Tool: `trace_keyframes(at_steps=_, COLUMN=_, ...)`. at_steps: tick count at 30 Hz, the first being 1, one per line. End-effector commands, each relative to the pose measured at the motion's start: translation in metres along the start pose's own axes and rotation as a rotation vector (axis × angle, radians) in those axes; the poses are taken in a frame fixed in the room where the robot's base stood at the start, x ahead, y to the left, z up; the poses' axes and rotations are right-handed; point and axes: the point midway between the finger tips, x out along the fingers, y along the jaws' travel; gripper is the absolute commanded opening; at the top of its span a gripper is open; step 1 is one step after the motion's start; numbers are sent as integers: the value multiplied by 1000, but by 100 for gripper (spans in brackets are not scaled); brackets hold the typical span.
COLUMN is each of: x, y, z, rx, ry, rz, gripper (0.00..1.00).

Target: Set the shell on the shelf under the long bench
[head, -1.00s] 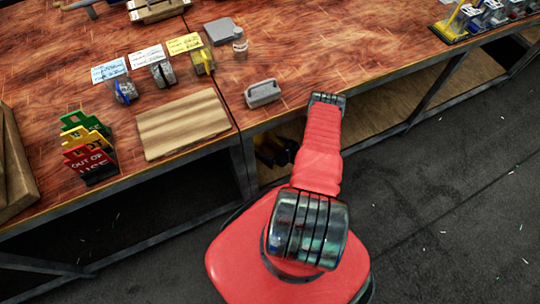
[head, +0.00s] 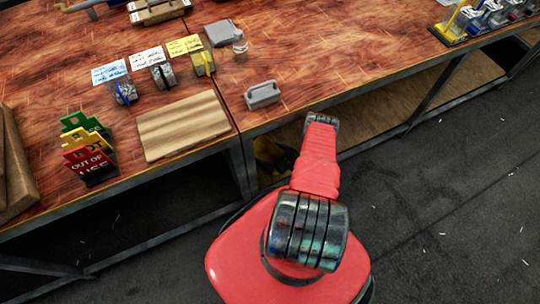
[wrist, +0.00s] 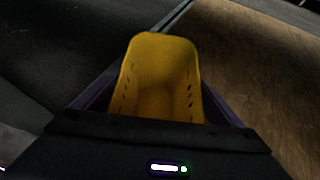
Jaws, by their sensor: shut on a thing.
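The shell is a yellow, open scoop-like piece (wrist: 160,70) with small dark holes along its sides. In the wrist view it sits between the dark jaws of my gripper (wrist: 155,103), which is shut on it. In the head view the shell (head: 272,153) shows partly below the bench's front edge, left of my red arm. The long bench (head: 340,50) has a reddish wood top. Its lower shelf (head: 385,112) is brown wood and also fills the right of the wrist view (wrist: 260,65). I cannot tell whether the shell touches the shelf.
A bench leg (head: 243,168) stands just left of the shell. A metal frame edge (wrist: 172,18) borders the shelf in the wrist view. The shelf to the right looks bare. A grey handled block (head: 262,95) and a wooden board (head: 183,125) lie on top.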

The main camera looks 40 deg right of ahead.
Motion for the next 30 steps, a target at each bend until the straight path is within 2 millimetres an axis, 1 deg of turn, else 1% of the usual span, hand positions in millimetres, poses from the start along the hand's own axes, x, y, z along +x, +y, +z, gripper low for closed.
trace_keyframes(at_steps=1, x=2, y=1, z=-5, rx=0, ry=0, rz=0, gripper=56)
trace_keyframes(at_steps=5, x=6, y=0, z=-12, rx=0, ry=0, rz=0, gripper=56)
trace_keyframes(at_steps=13, x=7, y=0, z=-13, rx=0, ry=0, rz=-1, gripper=56)
trace_keyframes(at_steps=14, x=7, y=0, z=-13, rx=0, ry=1, rz=0, gripper=91)
trace_keyframes(at_steps=15, x=7, y=0, z=-13, rx=0, ry=1, rz=0, gripper=94)
trace_keyframes(at_steps=18, x=7, y=0, z=-13, rx=0, ry=1, rz=0, gripper=100)
trace_keyframes(at_steps=26, x=6, y=0, z=-13, rx=0, ry=1, rz=0, gripper=100)
trace_keyframes(at_steps=30, x=1, y=-1, z=-13, rx=2, ry=1, rz=-1, gripper=100)
